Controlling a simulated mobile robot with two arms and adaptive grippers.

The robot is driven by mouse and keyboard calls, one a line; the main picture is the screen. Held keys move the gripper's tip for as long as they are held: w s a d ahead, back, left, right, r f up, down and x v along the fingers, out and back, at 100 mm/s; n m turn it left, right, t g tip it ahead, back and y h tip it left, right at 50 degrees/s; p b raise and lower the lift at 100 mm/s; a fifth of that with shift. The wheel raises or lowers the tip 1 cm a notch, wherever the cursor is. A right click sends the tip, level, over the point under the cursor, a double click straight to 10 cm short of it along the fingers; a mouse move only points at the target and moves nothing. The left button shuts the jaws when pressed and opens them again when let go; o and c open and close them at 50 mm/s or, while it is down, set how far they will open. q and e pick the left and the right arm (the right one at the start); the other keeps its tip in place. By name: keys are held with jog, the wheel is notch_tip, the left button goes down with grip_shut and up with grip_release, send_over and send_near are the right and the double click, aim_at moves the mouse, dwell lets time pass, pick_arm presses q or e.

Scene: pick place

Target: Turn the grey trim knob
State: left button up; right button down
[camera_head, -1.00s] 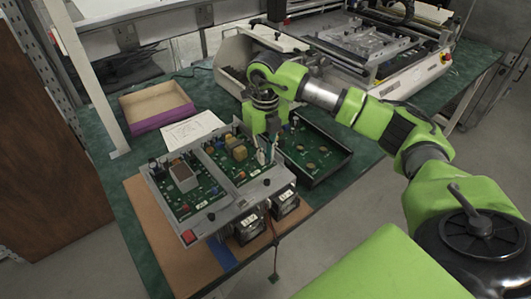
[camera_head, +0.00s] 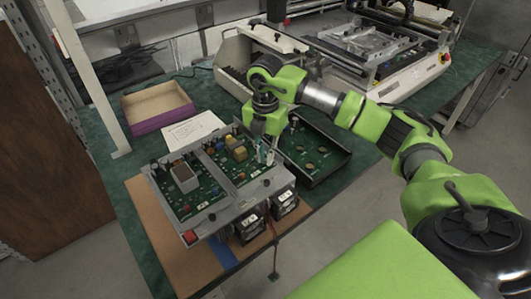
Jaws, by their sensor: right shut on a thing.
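My right gripper (camera_head: 266,151) points down at the right edge of the grey device with green circuit boards (camera_head: 205,190). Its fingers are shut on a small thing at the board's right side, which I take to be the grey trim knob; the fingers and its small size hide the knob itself. The device lies tilted in the picture on a brown mat, with a red switch (camera_head: 191,237) at its front left corner and two black fans (camera_head: 284,203) at its front right. My left gripper is not in view.
A black tray with a green board (camera_head: 312,150) lies right beside the gripper. A cardboard box with a purple side (camera_head: 157,106) and a white paper (camera_head: 192,130) lie behind. A white machine (camera_head: 400,65) stands at the back right. A cable hangs over the front edge.

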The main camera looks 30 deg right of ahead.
jog(key=m+p, duration=0.1)
jog(key=m, duration=0.2)
jog(key=shift+r+m, duration=0.1)
jog(key=shift+m, duration=0.3)
jog(key=m+p, duration=0.1)
jog(key=m, duration=0.2)
jog(key=shift+m, duration=0.3)
jog(key=m+p, duration=0.1)
jog(key=m, duration=0.2)
jog(key=shift+m+p, duration=0.5)
jog(key=shift+m, duration=1.3)
jog(key=c, duration=2.1)
grip_release()
